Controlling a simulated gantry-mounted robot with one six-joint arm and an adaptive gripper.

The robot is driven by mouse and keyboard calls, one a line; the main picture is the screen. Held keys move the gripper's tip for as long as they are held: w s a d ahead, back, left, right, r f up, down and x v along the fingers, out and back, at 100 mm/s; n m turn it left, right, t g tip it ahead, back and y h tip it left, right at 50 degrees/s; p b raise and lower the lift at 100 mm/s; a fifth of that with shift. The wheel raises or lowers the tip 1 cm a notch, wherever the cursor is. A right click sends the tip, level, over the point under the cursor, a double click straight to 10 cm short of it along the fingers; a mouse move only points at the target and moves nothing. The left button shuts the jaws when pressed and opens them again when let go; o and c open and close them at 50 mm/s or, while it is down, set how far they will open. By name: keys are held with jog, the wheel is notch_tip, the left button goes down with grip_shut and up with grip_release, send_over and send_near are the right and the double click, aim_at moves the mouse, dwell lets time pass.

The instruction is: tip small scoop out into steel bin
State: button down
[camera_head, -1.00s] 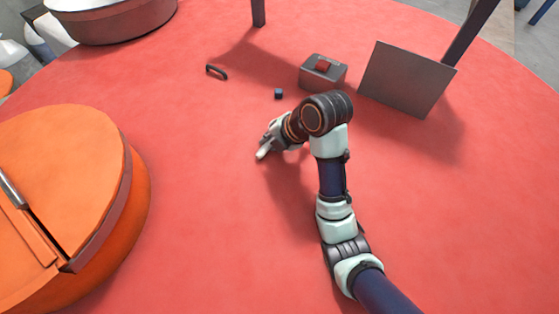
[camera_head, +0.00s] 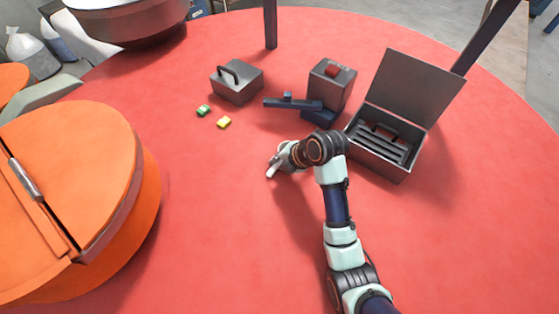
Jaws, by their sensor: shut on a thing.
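My gripper (camera_head: 277,165) is near the middle of the red surface, pointing left and down. It is shut on a small pale thing (camera_head: 271,173), too small and too close to the fingers to tell whether it is the small scoop. No scoop bowl or contents can be made out. A grey metal box (camera_head: 375,163) with its lid raised stands to the right of my gripper, behind the forearm. It may be the steel bin, but I cannot be sure. My gripper is well apart from it.
A grey box with a black handle (camera_head: 237,85), green (camera_head: 203,110) and yellow (camera_head: 224,122) blocks, a dark blue tool (camera_head: 295,104) and a grey box with a red top (camera_head: 332,84) stand beyond. An orange drum (camera_head: 80,200) is at left. The front middle is clear.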

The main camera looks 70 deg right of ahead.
jog(key=shift+f, duration=0.15)
jog(key=shift+f, duration=0.1)
jog(key=c, duration=1.1)
grip_release()
jog(key=shift+f, duration=0.1)
jog(key=shift+b, duration=0.5)
jog(key=v, duration=0.7)
jog(key=shift+d+r+b, duration=0.1)
jog(key=shift+r+b, duration=0.25)
jog(key=shift+r, duration=0.1)
